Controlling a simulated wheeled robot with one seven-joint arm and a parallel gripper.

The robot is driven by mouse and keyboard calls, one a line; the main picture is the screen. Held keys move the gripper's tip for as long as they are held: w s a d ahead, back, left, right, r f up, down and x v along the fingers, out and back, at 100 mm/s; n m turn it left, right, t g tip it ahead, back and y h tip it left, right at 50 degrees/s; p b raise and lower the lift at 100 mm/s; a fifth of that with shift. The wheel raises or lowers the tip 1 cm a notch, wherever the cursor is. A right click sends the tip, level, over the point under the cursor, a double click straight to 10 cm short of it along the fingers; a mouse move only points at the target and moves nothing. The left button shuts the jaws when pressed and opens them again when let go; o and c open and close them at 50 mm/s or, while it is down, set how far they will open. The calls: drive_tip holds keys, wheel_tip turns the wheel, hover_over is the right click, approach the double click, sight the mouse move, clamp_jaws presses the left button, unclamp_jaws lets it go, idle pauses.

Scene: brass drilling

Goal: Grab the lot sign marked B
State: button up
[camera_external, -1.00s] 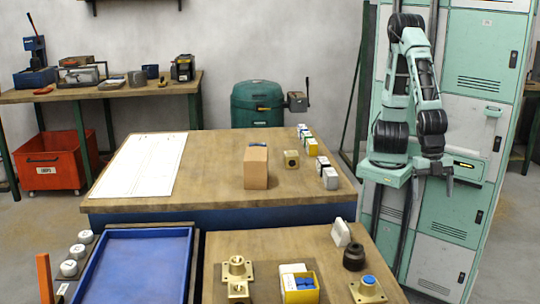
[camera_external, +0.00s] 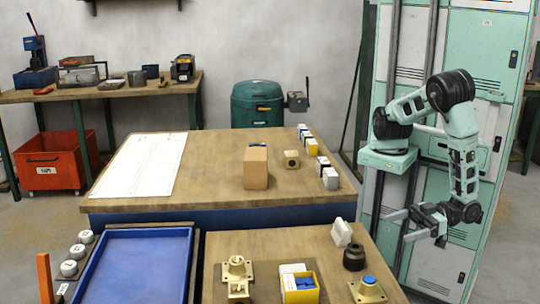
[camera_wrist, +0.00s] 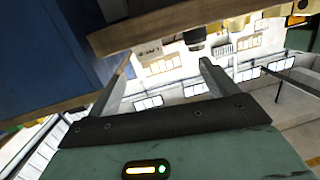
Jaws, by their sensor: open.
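A small white upright plate (camera_external: 341,232), which may be a lot sign, stands at the back right of the near table; no letter on it is readable from the external view. My gripper (camera_external: 399,226) is open and empty, to the right of the near table and apart from the plate. Its two fingers also show in the wrist view (camera_wrist: 165,70).
A dark round part (camera_external: 354,257) stands close to the white plate. A blue-topped brass flange (camera_external: 368,289) and a yellow bin (camera_external: 301,289) are nearby. Several small blocks line the right edge of the middle table (camera_external: 215,150). A green cabinet (camera_external: 435,265) stands behind my gripper.

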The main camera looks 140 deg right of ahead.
drive_tip(key=s+d+h, duration=0.1)
drive_tip(key=h, duration=0.1)
drive_tip(key=p, duration=0.1)
approach(342, 224)
drive_tip(key=w+d, duration=0.1)
drive_tip(key=w+d+f, duration=0.1)
drive_tip(key=w+d, duration=0.1)
drive_tip(key=shift+w+f, duration=0.15)
drive_tip(key=shift+w, duration=0.05)
drive_tip(key=shift+r+p+x, duration=0.15)
drive_tip(key=shift+p+x, duration=0.15)
drive_tip(key=shift+x, duration=1.05)
drive_tip(key=shift+r+p+x, duration=0.15)
drive_tip(key=shift+p+x, duration=0.1)
drive_tip(key=shift+x, duration=1.05)
drive_tip(key=shift+s+d, duration=0.1)
drive_tip(key=c, duration=1.1)
